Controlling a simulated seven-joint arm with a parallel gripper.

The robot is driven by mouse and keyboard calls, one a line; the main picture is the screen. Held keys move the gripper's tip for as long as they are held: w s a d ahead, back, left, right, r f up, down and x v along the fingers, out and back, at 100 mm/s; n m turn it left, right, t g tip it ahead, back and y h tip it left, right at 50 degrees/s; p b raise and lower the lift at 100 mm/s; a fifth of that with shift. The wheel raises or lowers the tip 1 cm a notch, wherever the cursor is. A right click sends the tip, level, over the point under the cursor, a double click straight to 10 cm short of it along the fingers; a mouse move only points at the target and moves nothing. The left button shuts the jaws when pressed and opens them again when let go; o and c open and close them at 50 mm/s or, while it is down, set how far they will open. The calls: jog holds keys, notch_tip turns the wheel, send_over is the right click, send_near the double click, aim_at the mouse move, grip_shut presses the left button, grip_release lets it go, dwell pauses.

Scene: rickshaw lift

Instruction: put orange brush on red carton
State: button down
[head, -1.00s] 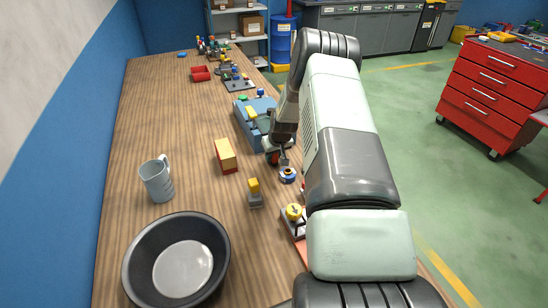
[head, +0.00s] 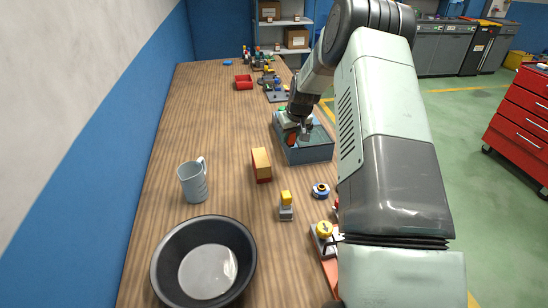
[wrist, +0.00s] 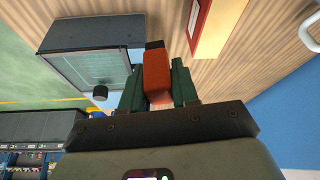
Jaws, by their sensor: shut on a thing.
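My gripper (wrist: 158,85) is shut on the orange brush (wrist: 157,72), whose orange body sits between the two dark green fingers in the wrist view. In the head view the brush (head: 291,139) shows as a small orange patch under my gripper (head: 297,136), at the left edge of the blue-grey bin. The red carton (head: 262,174), red on its side with a tan top, stands on the table nearer the camera and to the left of my gripper. It also shows at the top of the wrist view (wrist: 196,18). The brush and carton are apart.
The blue-grey bin (head: 309,154) is close beside my gripper. A grey mug (head: 193,182), dark bowl (head: 164,255), yellow-topped block (head: 286,203) and blue ring-shaped part (head: 320,190) stand nearer the camera. The table's left middle is clear.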

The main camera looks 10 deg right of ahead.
notch_tip(320, 180, up, 4)
jog(key=n+y, duration=0.1)
jog(key=n, duration=0.1)
send_over(257, 154)
jog(key=s+d, duration=0.1)
jog(key=s, duration=0.1)
jog(key=shift+g, duration=0.3)
jog(key=f, duration=0.5)
jog(key=shift+w+a, duration=0.15)
jog(key=shift+w, duration=0.1)
jog(key=shift+f, duration=2.2)
jog(key=shift+f, duration=0.1)
jog(key=c, duration=0.8)
grip_release()
jog(key=shift+c, duration=0.2)
jog(key=v, duration=1.2)
jog(key=shift+s+r, duration=0.1)
jog(key=shift+r, duration=0.15)
